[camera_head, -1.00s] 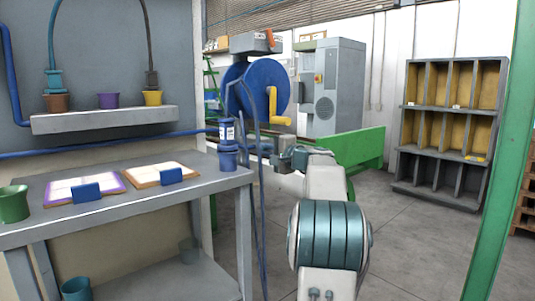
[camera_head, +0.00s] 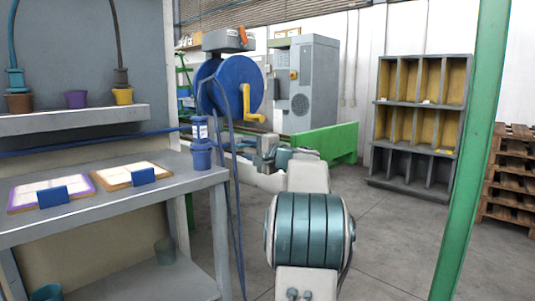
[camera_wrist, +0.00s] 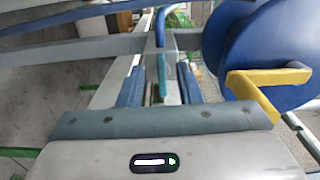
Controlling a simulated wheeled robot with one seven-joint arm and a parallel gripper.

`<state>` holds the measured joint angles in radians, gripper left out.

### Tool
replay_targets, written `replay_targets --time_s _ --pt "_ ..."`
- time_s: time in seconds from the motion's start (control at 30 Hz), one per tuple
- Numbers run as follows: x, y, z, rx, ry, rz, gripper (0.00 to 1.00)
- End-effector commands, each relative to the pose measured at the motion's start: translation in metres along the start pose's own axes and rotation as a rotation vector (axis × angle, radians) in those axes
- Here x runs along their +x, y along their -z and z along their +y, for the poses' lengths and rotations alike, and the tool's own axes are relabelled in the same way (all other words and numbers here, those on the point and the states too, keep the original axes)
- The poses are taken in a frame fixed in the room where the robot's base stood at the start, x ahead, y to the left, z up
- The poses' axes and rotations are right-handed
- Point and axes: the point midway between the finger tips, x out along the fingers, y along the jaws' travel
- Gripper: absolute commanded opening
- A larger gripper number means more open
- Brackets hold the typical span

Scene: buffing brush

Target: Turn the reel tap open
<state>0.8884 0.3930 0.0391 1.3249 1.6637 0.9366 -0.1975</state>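The hose reel is a large blue disc (camera_head: 240,88) with a yellow crank (camera_head: 252,108), beyond the workbench. An orange lever (camera_head: 243,35) stands at the grey box above the reel; it may be the tap, but I cannot be sure. My gripper (camera_head: 262,150) is low in front of the reel in the head view, partly hidden by my arm. In the wrist view my gripper (camera_wrist: 160,92) shows two blue fingers apart, with a gap between them. The blue reel (camera_wrist: 250,50) and yellow crank (camera_wrist: 265,88) are to its right. A blue-teal upright piece (camera_wrist: 162,50) shows ahead; I cannot tell what it is.
A grey workbench (camera_head: 190,187) with clipboards and a blue bottle (camera_head: 201,145) stands at the left. Dark hoses hang beside its right end. A green rail (camera_head: 330,142), a green post (camera_head: 472,150) and grey shelves (camera_head: 420,120) stand to the right. Floor between is clear.

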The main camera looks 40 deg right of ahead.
Motion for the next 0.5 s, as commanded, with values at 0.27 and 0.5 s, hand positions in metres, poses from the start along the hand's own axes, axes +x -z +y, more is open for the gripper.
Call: replay_targets --time_s 0.27,0.5 --pt "-0.065 0.0 -0.003 0.0 -0.001 0.003 0.32" --pt "-0.098 0.0 -0.001 0.0 -0.001 0.001 0.32"
